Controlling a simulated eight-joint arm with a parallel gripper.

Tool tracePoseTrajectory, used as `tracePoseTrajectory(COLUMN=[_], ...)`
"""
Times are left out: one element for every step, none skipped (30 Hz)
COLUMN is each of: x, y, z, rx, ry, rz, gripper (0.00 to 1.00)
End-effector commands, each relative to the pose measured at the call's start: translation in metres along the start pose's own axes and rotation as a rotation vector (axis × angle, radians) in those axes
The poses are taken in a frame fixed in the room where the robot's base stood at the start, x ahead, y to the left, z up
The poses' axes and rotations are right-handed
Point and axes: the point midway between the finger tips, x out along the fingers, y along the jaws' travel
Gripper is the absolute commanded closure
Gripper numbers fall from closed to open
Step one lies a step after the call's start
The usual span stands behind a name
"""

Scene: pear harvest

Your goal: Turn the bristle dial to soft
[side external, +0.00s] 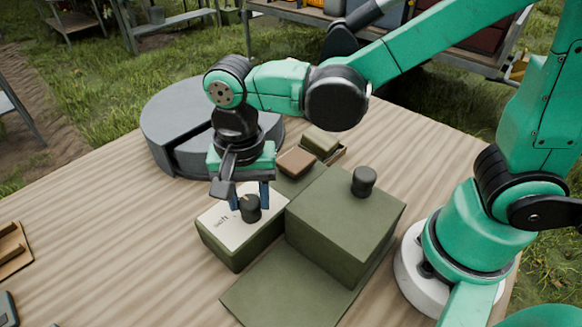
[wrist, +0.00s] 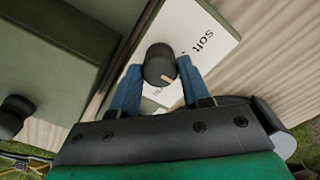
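The bristle dial (side external: 250,209) is a dark round knob standing on a white label plate (side external: 228,226) on top of a low green box (side external: 240,252). The word "soft" is printed on the plate, left of the dial in the side view and at its upper right in the wrist view (wrist: 203,40). My gripper (side external: 251,203) points down over the dial. In the wrist view its two blue fingers (wrist: 158,70) stand apart on either side of the dial (wrist: 158,62). Whether they touch it is unclear. A small tan mark shows on the dial's near side.
A taller green box (side external: 345,215) with a black knob (side external: 364,181) stands right beside the dial's box. Small brown and green blocks (side external: 297,161) lie behind. A grey round body (side external: 175,125) is at the back left. The wooden table's front left is mostly clear.

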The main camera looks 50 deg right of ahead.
Motion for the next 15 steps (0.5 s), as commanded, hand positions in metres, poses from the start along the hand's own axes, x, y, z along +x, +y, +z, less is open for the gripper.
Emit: tracePoseTrajectory(x=[-0.0001,-0.0001,-0.0001,-0.0002,-0.0002,-0.0002,-0.0002,-0.0002,-0.0002,-0.0002,-0.0002,-0.0002,-0.0002,-0.0002,-0.0002], y=[0.0001,0.0001,0.0001,0.0001,0.0001,0.0001,0.0001,0.0001,0.0001,0.0001,0.0001,0.0001,0.0001,0.0,0.0], z=[0.0,0.0,0.0,0.0,0.0,0.0,0.0,0.0,0.0,0.0,0.0,0.0,0.0,0.0,0.0], rx=[0.0,0.0,-0.001,-0.002,-0.004,-0.008,-0.013,-0.02,-0.031,-0.041,-0.053,-0.072,-0.087,-0.105,-0.131], ry=[0.0,0.0,0.0,0.0,0.0,0.0,0.0,0.0,0.0,0.0,0.0,0.0,0.0,0.0,0.0], rz=[0.0,0.0,0.0,0.0,0.0,0.0,0.0,0.0,0.001,0.001,0.001,0.001,0.001,0.001,0.001], gripper=[1.0,1.0,1.0,1.0,1.0,1.0,1.0,1.0,1.0,1.0,1.0,1.0,1.0,1.0,1.0])
